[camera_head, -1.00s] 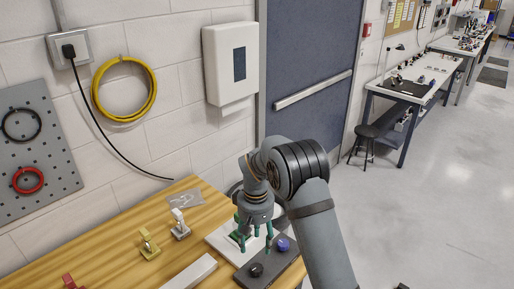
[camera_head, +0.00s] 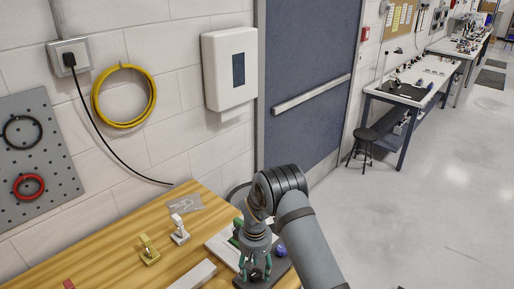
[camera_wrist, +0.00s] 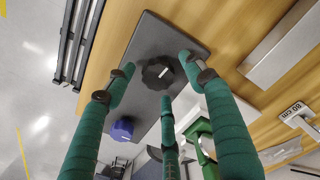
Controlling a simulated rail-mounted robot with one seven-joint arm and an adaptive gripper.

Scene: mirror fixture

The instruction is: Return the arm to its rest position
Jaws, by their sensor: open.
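My gripper (camera_head: 254,272) is at the front right of the wooden bench, fingers pointing down. In the wrist view its green fingers (camera_wrist: 158,78) are spread apart around a black knob (camera_wrist: 157,73); I cannot tell whether they touch it. The knob sits on a dark plate (camera_wrist: 150,38). A blue knob (camera_wrist: 122,129) on the same plate is outside the fingers and also shows in the head view (camera_head: 281,248). Nothing is seen held.
The wooden bench (camera_head: 115,255) carries a yellow clamp-like piece (camera_head: 150,252), a white one (camera_head: 180,232), a clear bag (camera_head: 186,203) and a pale bar (camera_head: 196,274). A green part (camera_wrist: 201,133) is close beside the fingers. A wall and door stand behind.

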